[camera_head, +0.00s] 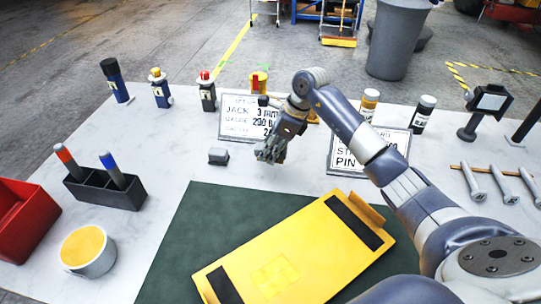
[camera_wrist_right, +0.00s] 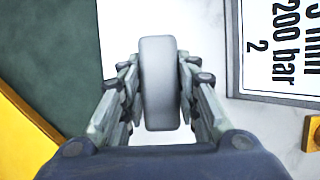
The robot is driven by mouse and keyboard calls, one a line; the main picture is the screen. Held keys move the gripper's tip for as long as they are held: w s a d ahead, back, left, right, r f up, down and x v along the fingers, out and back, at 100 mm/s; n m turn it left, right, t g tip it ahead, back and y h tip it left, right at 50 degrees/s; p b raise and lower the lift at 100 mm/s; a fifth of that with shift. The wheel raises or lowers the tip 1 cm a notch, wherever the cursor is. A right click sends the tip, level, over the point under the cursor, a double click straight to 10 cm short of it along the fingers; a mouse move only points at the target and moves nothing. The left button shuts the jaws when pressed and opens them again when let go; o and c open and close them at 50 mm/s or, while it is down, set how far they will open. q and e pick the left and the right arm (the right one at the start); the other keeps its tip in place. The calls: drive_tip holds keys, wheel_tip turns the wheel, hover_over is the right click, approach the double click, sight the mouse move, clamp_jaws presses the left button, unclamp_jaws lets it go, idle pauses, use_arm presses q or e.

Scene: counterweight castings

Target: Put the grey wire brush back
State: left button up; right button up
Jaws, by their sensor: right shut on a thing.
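My right gripper (camera_head: 268,155) is over the white table, just beyond the dark green mat and in front of the JACK sign. In the right wrist view its fingers (camera_wrist_right: 158,100) are shut on a grey, rounded, elongated thing, which I take to be the grey wire brush (camera_wrist_right: 158,75). No bristles show, and the fingers mostly hide it in the head view. Whether it touches the table cannot be told. My left gripper is not in view.
A yellow plate (camera_head: 290,255) lies on the green mat (camera_head: 215,205). A small grey block (camera_head: 218,156) sits left of the gripper. Signs (camera_head: 240,117) and several bottles stand behind. A red bin (camera_head: 22,222) and a round tub (camera_head: 88,252) are at left.

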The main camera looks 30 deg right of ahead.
drive_tip(key=shift+w+d, duration=0.1)
drive_tip(key=shift+w, duration=0.15)
wheel_tip(320, 180, down, 3)
drive_tip(key=shift+s+r+p, duration=0.1)
drive_tip(key=shift+r+p, duration=0.05)
drive_tip(key=shift+p, duration=0.5)
drive_tip(key=shift+f, duration=0.35)
drive_tip(key=shift+f, duration=0.1)
drive_tip(key=shift+f, duration=0.15)
drive_tip(key=o, duration=1.1)
